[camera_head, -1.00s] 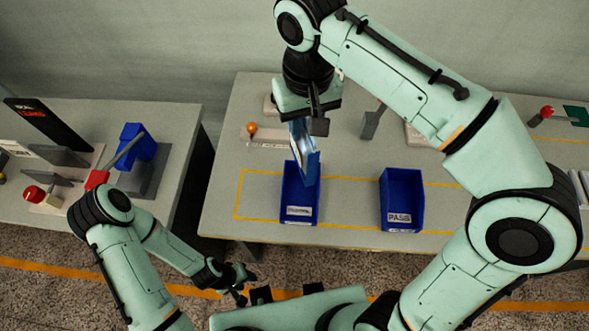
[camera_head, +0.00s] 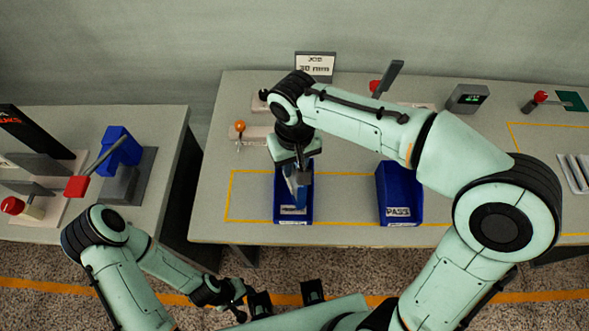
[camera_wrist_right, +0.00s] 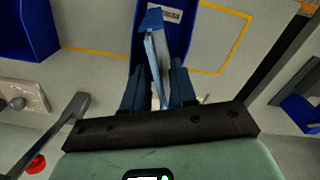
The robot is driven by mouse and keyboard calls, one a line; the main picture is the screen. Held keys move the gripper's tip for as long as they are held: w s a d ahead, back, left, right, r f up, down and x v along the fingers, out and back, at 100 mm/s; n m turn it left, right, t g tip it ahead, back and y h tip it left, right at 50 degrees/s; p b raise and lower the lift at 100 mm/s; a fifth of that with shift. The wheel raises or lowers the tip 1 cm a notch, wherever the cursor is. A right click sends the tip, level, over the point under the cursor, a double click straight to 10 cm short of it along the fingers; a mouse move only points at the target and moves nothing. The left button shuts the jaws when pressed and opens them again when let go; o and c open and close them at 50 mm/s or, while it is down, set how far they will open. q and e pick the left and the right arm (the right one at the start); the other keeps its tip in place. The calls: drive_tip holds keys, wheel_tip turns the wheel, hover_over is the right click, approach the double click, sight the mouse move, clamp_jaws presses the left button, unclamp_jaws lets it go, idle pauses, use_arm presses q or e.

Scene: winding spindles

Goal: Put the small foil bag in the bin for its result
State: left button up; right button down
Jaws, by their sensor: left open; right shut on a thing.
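My right gripper (camera_head: 296,172) is shut on the small foil bag (camera_head: 296,190), a thin blue-silver packet hanging from the jaws. The bag is at the mouth of the left blue bin (camera_head: 279,205), whose label is too small to read. In the right wrist view the bag (camera_wrist_right: 157,62) points into this bin (camera_wrist_right: 180,38); I cannot tell whether it touches the floor or wall. The other blue bin (camera_head: 402,190), labelled PASS, stands to the right. My left gripper (camera_head: 238,297) is open and empty, low in front of the table.
A yellow outline (camera_head: 240,172) surrounds the bin area. A job sign (camera_head: 315,66) and a small screen (camera_head: 467,97) stand at the back. A side table (camera_head: 60,225) on the left carries a lever device and a blue block (camera_head: 122,148).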

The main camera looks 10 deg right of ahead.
use_arm(q)
drive_tip(key=shift+s+f, duration=0.1)
drive_tip(key=shift+f, duration=0.15)
use_arm(e)
drive_tip(key=shift+f, duration=1.5)
drive_tip(key=shift+f, duration=0.2)
drive_tip(key=c, duration=0.9)
unclamp_jaws()
use_arm(q)
drive_tip(key=shift+f, duration=0.15)
use_arm(e)
drive_tip(key=shift+r, duration=0.1)
drive_tip(key=shift+r, duration=0.25)
wheel_tip(320, 180, up, 12)
drive_tip(key=shift+f+p, duration=0.1)
drive_tip(key=shift+p, duration=0.8)
use_arm(q)
drive_tip(key=r, duration=0.1)
drive_tip(key=w+r, duration=0.1)
drive_tip(key=shift+w+r, duration=0.15)
drive_tip(key=shift+r, duration=0.2)
